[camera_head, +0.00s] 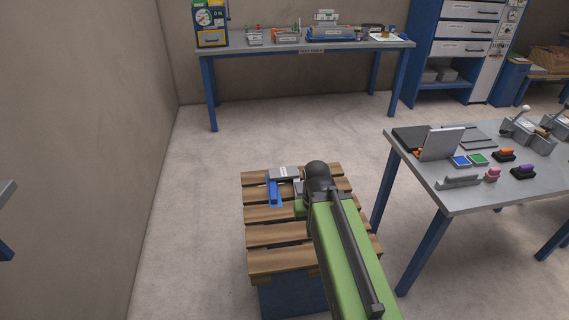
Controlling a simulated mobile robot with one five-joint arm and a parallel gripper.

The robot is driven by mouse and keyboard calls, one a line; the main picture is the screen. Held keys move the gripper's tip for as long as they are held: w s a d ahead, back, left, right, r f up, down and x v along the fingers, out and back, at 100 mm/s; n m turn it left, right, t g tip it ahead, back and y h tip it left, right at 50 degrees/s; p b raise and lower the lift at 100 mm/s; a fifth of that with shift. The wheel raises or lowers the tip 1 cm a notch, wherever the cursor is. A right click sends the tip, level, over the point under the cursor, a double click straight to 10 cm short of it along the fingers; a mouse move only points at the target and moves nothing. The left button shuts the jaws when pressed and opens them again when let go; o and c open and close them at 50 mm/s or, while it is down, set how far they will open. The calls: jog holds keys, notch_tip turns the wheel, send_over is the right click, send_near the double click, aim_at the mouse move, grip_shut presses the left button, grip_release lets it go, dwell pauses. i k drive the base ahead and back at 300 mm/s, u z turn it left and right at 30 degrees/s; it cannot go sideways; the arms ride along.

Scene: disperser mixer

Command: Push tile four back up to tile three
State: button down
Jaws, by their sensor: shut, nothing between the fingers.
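On the slatted wooden pallet (265,236) lie a blue piece (274,190) and a grey block with a white label (284,172). They are too small for me to tell whether either is tile three or tile four, and I can read no numbers. My green arm reaches over the right part of the pallet, its black joint close to the grey block's right side. The arm covers what lies behind it there. I cannot make out my gripper's fingers, nor any contact with the pieces.
A grey table (500,192) on the right holds a blue tile-like piece (460,161), a green one (478,159) and other small objects. A workbench (300,48) with equipment stands at the back. A wall is on the left. The floor around the pallet is clear.

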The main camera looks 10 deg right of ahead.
aim_at(286, 172)
jog(key=i, duration=0.95)
jog(key=u, duration=0.05)
